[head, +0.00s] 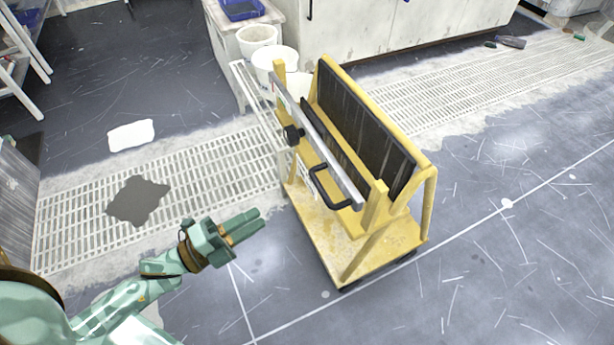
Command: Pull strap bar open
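The strap bar (318,143) is a long silver-grey bar that runs across the front of a yellow wheeled cart (370,253). It slopes from upper left to lower right in the head view. A black pull handle (324,188) is on its right half, and a black knob (293,135) is near its left part. The bar lies across the cart's front posts. My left gripper (262,220) is to the left of the cart, apart from the handle. Its green fingers lie close together with nothing seen between them. My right gripper is not in view.
Dark platens (362,128) stand upright in the cart behind the bar. White buckets (272,62) and a cabinet (370,30) are behind the cart. Floor gratings (215,165) run behind it and to the left. The floor in front and to the right is open.

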